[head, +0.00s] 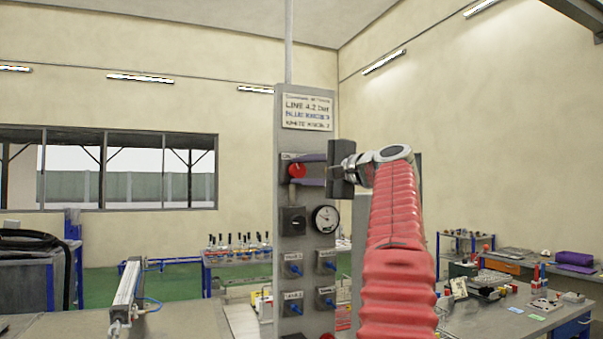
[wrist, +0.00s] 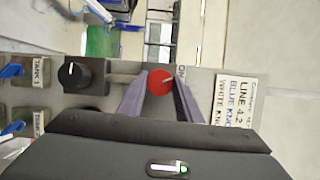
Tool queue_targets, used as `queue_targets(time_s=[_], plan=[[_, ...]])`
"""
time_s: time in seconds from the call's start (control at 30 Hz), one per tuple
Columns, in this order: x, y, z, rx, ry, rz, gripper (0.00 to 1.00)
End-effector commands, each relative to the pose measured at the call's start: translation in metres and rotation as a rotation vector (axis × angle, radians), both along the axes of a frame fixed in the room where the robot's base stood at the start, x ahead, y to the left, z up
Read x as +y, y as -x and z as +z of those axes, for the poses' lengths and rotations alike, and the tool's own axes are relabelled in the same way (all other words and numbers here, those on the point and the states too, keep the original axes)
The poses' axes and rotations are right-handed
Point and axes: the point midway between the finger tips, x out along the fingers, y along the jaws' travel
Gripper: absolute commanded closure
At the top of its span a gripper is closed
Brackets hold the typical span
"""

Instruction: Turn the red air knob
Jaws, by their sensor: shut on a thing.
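The red air knob (head: 297,171) is near the top of a grey upright panel (head: 290,115), below a white label plate. In the wrist view the round red knob (wrist: 159,82) sits between the two purple-grey fingers of my gripper (wrist: 160,84). The fingers are shut on the knob. A pale mark shows on its face in the wrist view. The far side of the knob is hidden.
Below the red knob are a black knob (head: 292,221) and a pressure gauge (head: 326,219). Several blue knobs sit lower on the panel. A pneumatic cylinder (head: 126,287) lies on the bench at left. Tables with parts stand behind and at right.

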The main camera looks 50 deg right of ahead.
Motion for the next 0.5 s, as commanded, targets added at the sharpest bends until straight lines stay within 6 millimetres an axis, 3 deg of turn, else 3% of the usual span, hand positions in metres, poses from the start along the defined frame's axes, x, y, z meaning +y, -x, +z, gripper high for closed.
queue_targets(time_s=[0.5], plan=[[0.0029, -0.0030, -0.0005, 0.165, 0.271, 0.011, 0.91]])
